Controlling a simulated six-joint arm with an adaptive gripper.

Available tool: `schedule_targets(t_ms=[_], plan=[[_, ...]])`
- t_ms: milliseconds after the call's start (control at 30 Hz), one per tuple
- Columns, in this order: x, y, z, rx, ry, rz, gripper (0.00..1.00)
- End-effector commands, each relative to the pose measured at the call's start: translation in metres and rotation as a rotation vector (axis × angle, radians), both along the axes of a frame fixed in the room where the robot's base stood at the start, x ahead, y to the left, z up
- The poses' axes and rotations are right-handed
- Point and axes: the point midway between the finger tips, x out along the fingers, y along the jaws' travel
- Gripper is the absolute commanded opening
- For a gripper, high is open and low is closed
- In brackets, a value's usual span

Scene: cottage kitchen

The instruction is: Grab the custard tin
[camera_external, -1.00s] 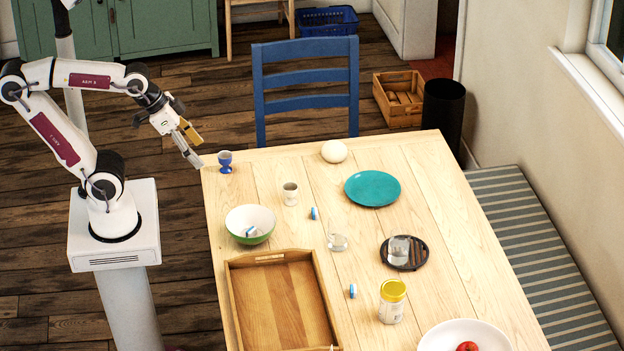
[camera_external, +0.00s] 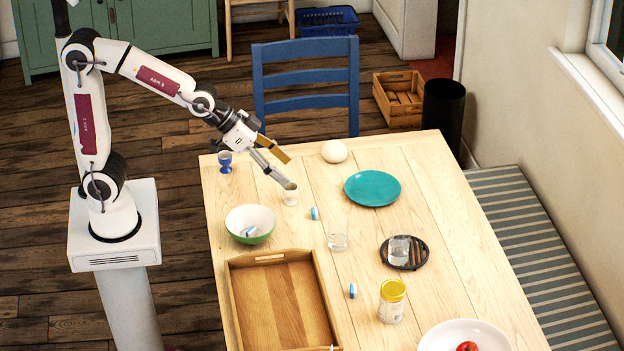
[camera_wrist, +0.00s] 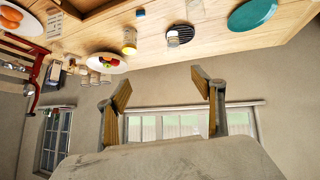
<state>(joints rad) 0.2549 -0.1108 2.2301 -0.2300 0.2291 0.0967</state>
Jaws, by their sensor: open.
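The custard tin (camera_external: 392,302) stands upright on the table toward the near right, a pale can with a yellow top. It also shows in the wrist view (camera_wrist: 129,40), near the upper middle. My gripper (camera_external: 288,172) is open and empty above the far left part of the table, well apart from the tin. Its two spread fingers show in the wrist view (camera_wrist: 165,88) with nothing between them.
A teal plate (camera_external: 372,188), white ball (camera_external: 334,151), green bowl (camera_external: 250,220) and blue egg cup (camera_external: 225,162) stand farther back.

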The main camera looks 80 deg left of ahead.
Motion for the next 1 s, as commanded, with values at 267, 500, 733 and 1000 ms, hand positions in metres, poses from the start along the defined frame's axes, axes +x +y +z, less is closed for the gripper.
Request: schedule_targets(t_ms=[267,500,733,1000], plan=[[0.049,-0.040,-0.019,-0.023,-0.058,-0.014,0.68],[0.086,-0.073,-0.040,-0.036,-0.111,-0.017,0.68],[0.116,-0.104,-0.065,-0.042,-0.162,-0.015,0.68],[0.144,-0.139,-0.100,-0.041,-0.223,-0.007,0.68]])
